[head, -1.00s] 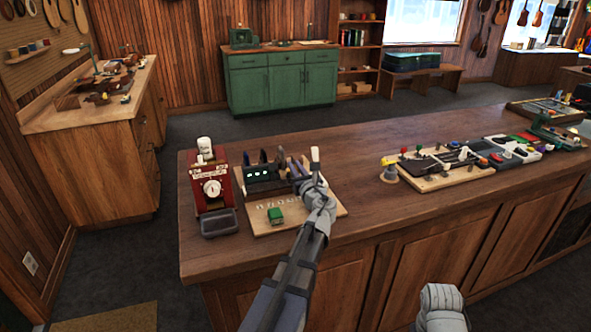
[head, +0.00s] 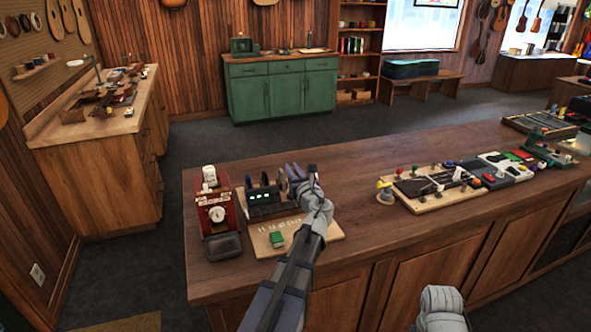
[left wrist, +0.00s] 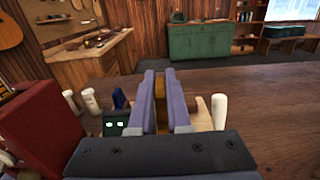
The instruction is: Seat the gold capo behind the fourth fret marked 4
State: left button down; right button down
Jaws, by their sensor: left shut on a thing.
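My left gripper (head: 297,172) is at the left end of the long wooden counter, over the back of a pale board (head: 328,232). In the left wrist view its two blue-grey fingers (left wrist: 162,100) are closed on a gold piece, the gold capo (left wrist: 164,112), which shows as a narrow strip between them. In the head view the capo is hidden by the fingers and wrist. No fret marked 4 can be made out. A wooden board with dark parts (head: 402,200), farther right on the counter, is too small to read. My right gripper is out of view; only a grey arm part shows.
A red box with a dial (head: 216,212) and a dark tray (head: 222,246) stand left of the pale board. The counter's middle is bare.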

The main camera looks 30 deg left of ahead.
pick_arm(q)
jog(key=f+b, duration=0.2)
jog(key=s+a+f+b, duration=0.1)
jog(key=f+b, duration=0.2)
jog(key=s+a+f+b, duration=0.1)
jog(key=f+b, duration=0.1)
jog(key=f, duration=0.1)
jog(key=shift+s+f, duration=0.15)
dwell(0.3)
jog(key=shift+f+b, duration=0.55)
jog(key=shift+b, duration=0.25)
dwell(1.0)
jog(key=c, duration=1.3)
grip_release()
jog(key=shift+o, duration=0.7)
jog(key=shift+v, duration=5.55)
